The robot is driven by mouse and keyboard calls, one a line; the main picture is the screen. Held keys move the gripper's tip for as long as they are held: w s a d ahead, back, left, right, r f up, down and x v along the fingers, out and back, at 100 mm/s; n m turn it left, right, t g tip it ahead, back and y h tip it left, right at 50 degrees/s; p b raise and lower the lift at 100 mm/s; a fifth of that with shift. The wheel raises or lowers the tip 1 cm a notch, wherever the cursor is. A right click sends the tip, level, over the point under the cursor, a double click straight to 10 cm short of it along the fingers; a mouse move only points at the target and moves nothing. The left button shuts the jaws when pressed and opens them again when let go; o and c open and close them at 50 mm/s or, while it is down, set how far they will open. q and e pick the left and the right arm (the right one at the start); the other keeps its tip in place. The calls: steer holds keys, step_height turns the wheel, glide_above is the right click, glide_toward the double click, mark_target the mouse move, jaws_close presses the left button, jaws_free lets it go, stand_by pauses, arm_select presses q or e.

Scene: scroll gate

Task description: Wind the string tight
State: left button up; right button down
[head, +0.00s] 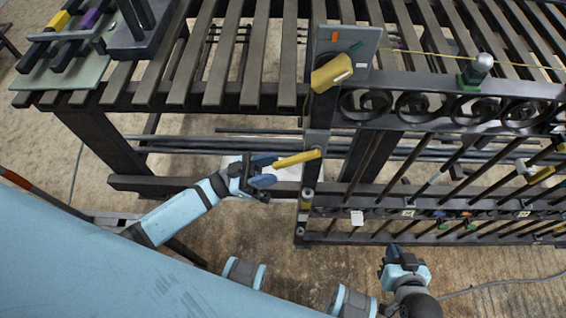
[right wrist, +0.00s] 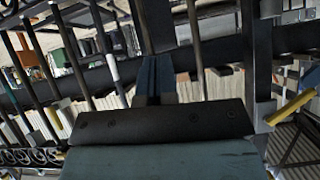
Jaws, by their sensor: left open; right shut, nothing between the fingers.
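A thin yellow string (head: 430,53) runs across the gate top from the grey plate (head: 360,45) on the gate post past a silver-knobbed peg (head: 480,66). A yellow cylinder (head: 331,73) sits at the plate's lower edge. Below it, a yellow handle (head: 297,159) sticks out leftward from the post; it also shows in the right wrist view (right wrist: 290,108). My left gripper (head: 272,170) is open at the handle's free end; I cannot tell whether it touches. My right gripper (head: 394,250) is shut and empty, low in front of the gate; its fingers show in the right wrist view (right wrist: 153,78).
The dark scroll gate (head: 420,112) with its bars and rings fills the right side. A slatted bench (head: 190,75) stands behind, with tools (head: 90,18) on a tray at its left end. The floor (head: 310,265) between my grippers is clear.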

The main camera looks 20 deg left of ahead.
arm_select(q)
steer(key=b+v, duration=0.1)
steer(key=v, duration=0.7)
steer(key=shift+a+f, duration=0.2)
steer(key=shift+a, duration=0.05)
